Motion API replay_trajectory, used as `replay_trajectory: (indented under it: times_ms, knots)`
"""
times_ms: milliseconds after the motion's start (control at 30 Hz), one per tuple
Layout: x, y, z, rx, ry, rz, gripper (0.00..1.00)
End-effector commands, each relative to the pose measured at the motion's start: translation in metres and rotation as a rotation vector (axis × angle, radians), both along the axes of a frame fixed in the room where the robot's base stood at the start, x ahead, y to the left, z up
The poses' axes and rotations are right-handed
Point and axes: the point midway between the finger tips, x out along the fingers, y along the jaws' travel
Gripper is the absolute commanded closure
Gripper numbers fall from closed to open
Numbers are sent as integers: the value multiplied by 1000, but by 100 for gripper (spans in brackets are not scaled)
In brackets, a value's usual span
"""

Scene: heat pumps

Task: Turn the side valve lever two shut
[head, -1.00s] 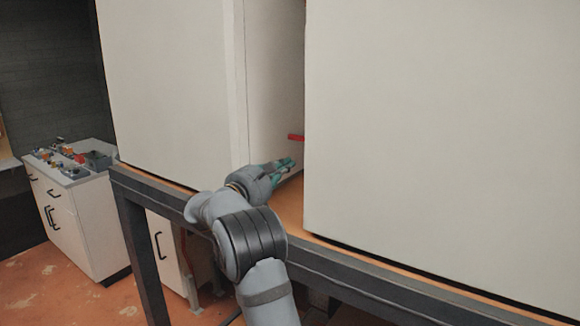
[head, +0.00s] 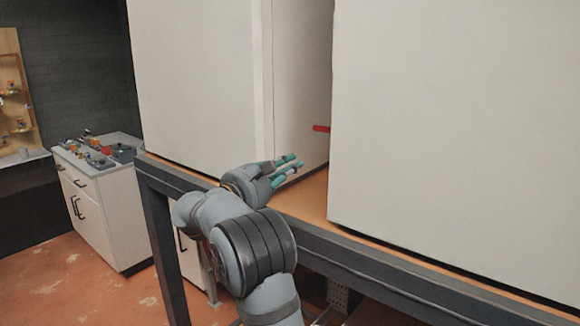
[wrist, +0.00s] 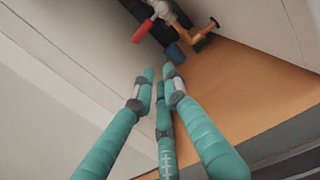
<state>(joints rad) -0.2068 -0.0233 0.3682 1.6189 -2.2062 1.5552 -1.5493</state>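A red lever (head: 321,128) sticks out in the gap between two big white cabinets, its right end hidden by the right cabinet. In the wrist view a red lever (wrist: 142,31) sits on a metal valve fitting at the top, with a blue handle end (wrist: 176,53) and an orange-brown part (wrist: 204,36) beside it. I cannot tell which one is lever two. My gripper (head: 293,163) has teal fingers and is at the mouth of the gap, below and left of the red lever, apart from it. Its fingers (wrist: 160,76) are spread slightly, with nothing between them.
The left cabinet (head: 200,80) and right cabinet (head: 450,130) wall in the narrow gap. They stand on an orange-topped bench (head: 308,198) with a dark metal frame. A white drawer unit (head: 105,210) with small parts on top stands at the left.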

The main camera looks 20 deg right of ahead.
Motion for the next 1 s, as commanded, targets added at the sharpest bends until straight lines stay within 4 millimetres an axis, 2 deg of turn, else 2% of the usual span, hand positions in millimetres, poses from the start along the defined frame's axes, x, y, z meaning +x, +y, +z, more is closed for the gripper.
replay_trajectory:
  times_ms: [433, 867, 1000]
  knots:
    - [-1, -1, 0, 1, -1, 0, 81]
    - [-21, -13, -1, 0, 0, 0, 81]
    - [-25, -9, 0, 0, -1, 2, 81]
